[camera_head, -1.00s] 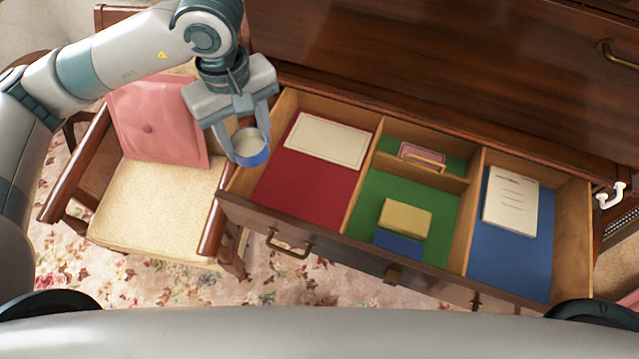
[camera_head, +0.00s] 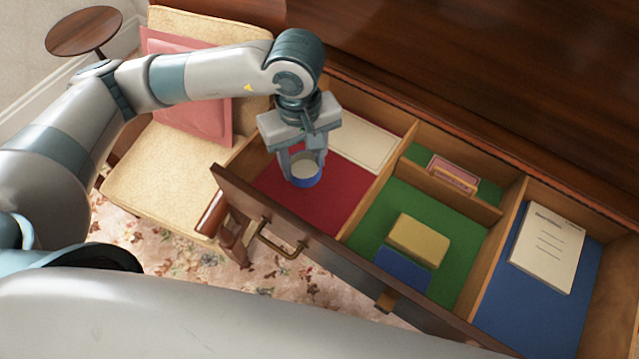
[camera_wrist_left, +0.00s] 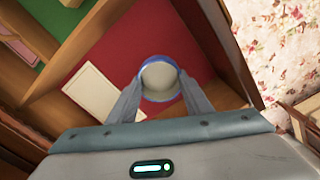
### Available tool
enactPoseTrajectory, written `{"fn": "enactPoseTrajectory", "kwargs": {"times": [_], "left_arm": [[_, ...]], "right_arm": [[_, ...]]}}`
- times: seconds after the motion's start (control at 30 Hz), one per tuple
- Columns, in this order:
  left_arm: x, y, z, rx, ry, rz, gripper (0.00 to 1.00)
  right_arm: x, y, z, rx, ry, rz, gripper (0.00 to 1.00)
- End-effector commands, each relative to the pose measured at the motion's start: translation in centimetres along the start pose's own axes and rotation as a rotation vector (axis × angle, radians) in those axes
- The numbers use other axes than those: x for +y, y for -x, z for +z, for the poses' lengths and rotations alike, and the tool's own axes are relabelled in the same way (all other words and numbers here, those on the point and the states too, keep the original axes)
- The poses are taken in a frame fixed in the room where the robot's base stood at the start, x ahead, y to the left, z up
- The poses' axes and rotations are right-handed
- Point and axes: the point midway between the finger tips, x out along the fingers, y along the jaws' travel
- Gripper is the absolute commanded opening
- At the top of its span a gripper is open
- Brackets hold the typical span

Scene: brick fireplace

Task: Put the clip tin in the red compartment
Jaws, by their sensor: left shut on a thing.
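The clip tin is a small round tin (camera_head: 305,172) with a blue outside and a pale top. My left gripper (camera_head: 304,165) is shut on it and holds it over the red compartment (camera_head: 338,195) of the open drawer. In the left wrist view the tin (camera_wrist_left: 159,80) sits between the two fingertips, with the red floor (camera_wrist_left: 125,48) behind it. The tin appears to be above the floor; the exact gap cannot be told. A cream card (camera_head: 362,142) lies at the back of the red compartment. My right gripper is not in view.
The green compartment (camera_head: 440,233) holds a yellow box (camera_head: 419,237), a blue box (camera_head: 401,270) and cards (camera_head: 454,174) behind a divider. The blue compartment (camera_head: 520,310) holds a white booklet (camera_head: 547,247). A cushioned chair (camera_head: 150,185) stands left of the drawer.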

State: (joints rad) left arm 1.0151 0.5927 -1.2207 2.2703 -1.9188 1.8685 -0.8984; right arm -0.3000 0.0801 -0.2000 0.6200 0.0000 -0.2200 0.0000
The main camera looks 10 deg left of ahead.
Motion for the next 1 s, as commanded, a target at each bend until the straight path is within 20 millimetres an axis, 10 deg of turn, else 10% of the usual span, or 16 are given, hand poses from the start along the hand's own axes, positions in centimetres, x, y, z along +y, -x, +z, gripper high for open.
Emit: {"fn": "enactPoseTrajectory", "kwargs": {"times": [1.0], "left_arm": [[0.1,-6.2,0.0,-0.001,0.000,0.000,0.24]], "right_arm": [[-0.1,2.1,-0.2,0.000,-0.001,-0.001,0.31]]}}
